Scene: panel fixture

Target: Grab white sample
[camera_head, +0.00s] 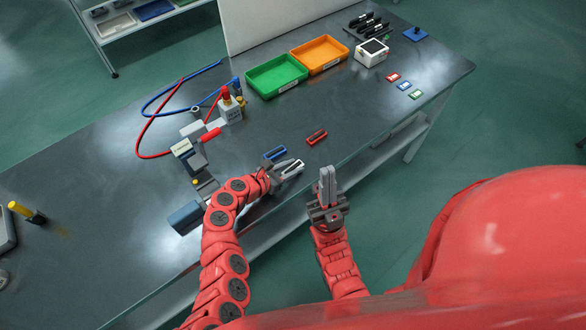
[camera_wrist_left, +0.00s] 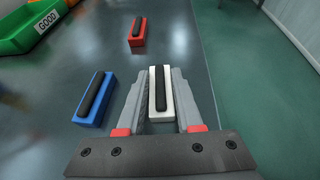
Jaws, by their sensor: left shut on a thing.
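The white sample (camera_wrist_left: 160,95) is a white block with a black bar on top. In the left wrist view it lies between the two fingers of my left gripper (camera_wrist_left: 160,108), which is shut on it. In the head view my left gripper (camera_head: 286,168) is at the table's front edge with the white sample (camera_head: 292,167) at its fingers. I cannot tell whether the sample touches the table. My right gripper (camera_head: 327,186) is in front of the table edge, its fingers close together, with nothing visible between them.
A blue sample (camera_head: 275,153) and a red sample (camera_head: 317,137) lie close by on the table (camera_head: 350,110). A green tray (camera_head: 277,76) and an orange tray (camera_head: 320,54) stand farther back. A device with red and blue cables (camera_head: 231,108) stands to the left.

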